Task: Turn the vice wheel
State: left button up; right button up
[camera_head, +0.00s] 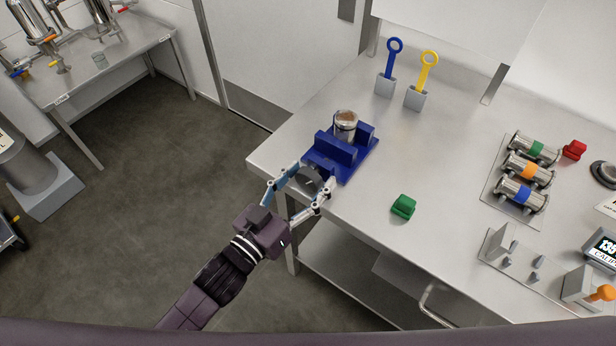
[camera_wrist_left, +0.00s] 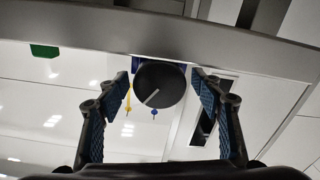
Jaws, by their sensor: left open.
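The blue vice (camera_head: 338,152) stands on the steel table near its left corner, with a metal cylinder (camera_head: 345,126) between its jaws. The dark round vice wheel (camera_head: 309,181) is on the near side of the vice. My left gripper (camera_head: 298,189) is open, with one finger on each side of the wheel. In the left wrist view the wheel (camera_wrist_left: 160,85), with a pale line on its face, sits between the open fingertips of the gripper (camera_wrist_left: 160,88). A gap shows on both sides there. My right gripper is not in view.
A green block (camera_head: 403,207) lies on the table right of the gripper. Blue (camera_head: 392,62) and yellow (camera_head: 426,72) ring-handled tools stand in holders at the back. A rack of metal cylinders (camera_head: 511,188) and a scale display (camera_head: 602,248) are at the right. The table middle is clear.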

pick_arm(q)
jog(key=shift+c, duration=0.6)
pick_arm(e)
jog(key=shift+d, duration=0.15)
pick_arm(q)
jog(key=c, duration=1)
jog(key=shift+c, duration=0.2)
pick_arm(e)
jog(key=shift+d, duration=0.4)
pick_arm(q)
jog(key=shift+m, duration=0.3)
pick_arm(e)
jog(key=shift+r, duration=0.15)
pick_arm(q)
jog(key=m+p, duration=0.1)
jog(key=m, duration=0.2)
jog(key=shift+r+p, duration=0.1)
jog(key=shift+p, duration=0.25)
jog(key=m, duration=0.3)
jog(key=shift+m+p, duration=0.35)
jog(key=shift+m, duration=0.45)
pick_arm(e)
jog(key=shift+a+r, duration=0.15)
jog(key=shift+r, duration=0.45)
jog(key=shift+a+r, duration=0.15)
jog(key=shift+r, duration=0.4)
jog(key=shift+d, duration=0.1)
